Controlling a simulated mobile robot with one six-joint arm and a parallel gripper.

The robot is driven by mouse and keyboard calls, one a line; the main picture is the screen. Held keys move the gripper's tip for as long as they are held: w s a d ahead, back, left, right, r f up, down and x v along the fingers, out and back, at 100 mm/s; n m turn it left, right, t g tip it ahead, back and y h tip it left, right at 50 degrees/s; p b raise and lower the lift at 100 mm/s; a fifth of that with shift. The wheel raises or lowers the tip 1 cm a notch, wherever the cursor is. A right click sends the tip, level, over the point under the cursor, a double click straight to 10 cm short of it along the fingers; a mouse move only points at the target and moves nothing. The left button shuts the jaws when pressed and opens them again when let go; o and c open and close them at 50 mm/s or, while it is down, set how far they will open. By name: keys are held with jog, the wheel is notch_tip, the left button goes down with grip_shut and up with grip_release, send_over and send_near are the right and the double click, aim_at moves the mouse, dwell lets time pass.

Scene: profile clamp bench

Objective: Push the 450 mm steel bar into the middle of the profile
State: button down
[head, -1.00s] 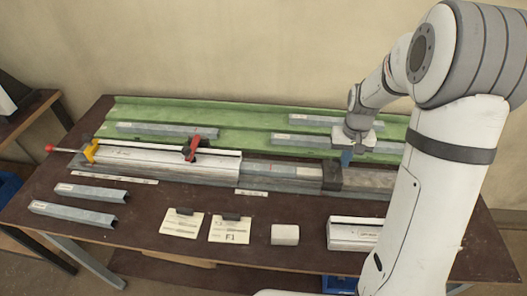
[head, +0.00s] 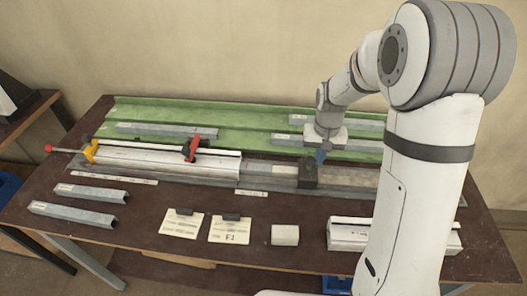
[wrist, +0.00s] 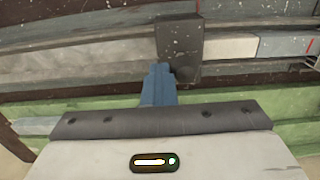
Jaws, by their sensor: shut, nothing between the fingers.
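The pale aluminium profile (head: 165,162) lies along the bench, under a clamp with a red handle (head: 191,149). The steel bar (head: 268,172) lies in line with it, its visible part between the profile's right end and a dark block (head: 308,174). The part inside the profile is hidden. In the wrist view the block (wrist: 180,48) stands at the bar's outer end, by a white label (wrist: 228,46). My gripper (head: 321,157) is shut and empty. Its blue fingers (wrist: 158,82) are close against the block; exact contact is unclear.
Spare bars lie on the green rack (head: 250,140) behind and at front left (head: 72,214). Cards (head: 230,230), a pale block (head: 285,235) and a short profile piece (head: 345,235) stand in front. A red-knobbed rod (head: 48,148) sticks out left.

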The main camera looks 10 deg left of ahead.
send_over(281, 169)
jog(key=shift+a, duration=0.35)
dwell(0.8)
jog(key=shift+a, duration=0.55)
dwell(0.5)
jog(key=shift+d, duration=0.1)
jog(key=shift+d, duration=0.7)
notch_tip(281, 169, up, 7)
jog(key=p, duration=0.4)
jog(key=shift+r, duration=0.1)
